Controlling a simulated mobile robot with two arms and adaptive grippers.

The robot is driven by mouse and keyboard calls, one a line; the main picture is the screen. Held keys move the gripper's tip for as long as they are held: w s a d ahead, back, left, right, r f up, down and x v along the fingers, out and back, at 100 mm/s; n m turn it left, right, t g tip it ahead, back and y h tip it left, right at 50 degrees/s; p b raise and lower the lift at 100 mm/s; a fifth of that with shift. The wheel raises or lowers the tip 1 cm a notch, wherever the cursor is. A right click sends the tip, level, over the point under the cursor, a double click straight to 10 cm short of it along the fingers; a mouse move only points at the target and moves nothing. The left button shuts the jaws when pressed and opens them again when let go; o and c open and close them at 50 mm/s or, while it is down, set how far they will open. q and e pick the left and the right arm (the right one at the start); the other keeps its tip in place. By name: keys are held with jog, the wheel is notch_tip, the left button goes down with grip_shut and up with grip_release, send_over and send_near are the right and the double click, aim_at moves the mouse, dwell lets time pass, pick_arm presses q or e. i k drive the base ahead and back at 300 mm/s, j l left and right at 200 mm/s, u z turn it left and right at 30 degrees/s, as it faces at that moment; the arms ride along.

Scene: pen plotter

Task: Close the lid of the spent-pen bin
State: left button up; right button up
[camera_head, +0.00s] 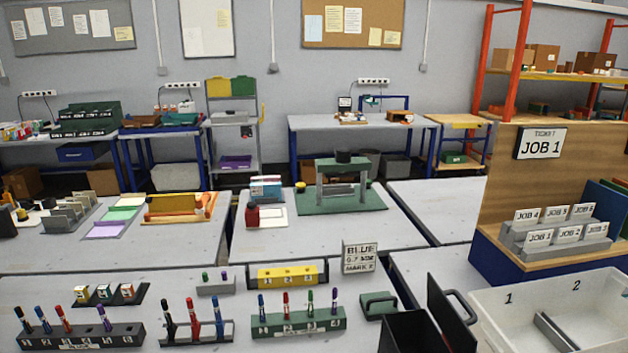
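The spent-pen bin looks to be the black box (400,335) at the bottom edge, right of the middle; the frame cuts off its near part. Its black lid (448,322) stands open, raised steeply on the bin's right side. A dark loop handle (466,303) sticks out from the lid's right face. Neither of my grippers is in view.
A white tray (490,325) marked 1 and 2 stands close to the right of the lid. A green block with a handle (378,304) is left of the bin. Pen racks (300,320) line the table's front left. A job-card stand (560,242) is behind the tray.

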aim_at(455, 330)
jog(key=i+l, duration=0.1)
jog(key=l, duration=0.55)
jog(key=i+l+u, duration=0.1)
jog(key=l, duration=0.55)
jog(key=i+l, duration=0.1)
jog(key=l, duration=0.55)
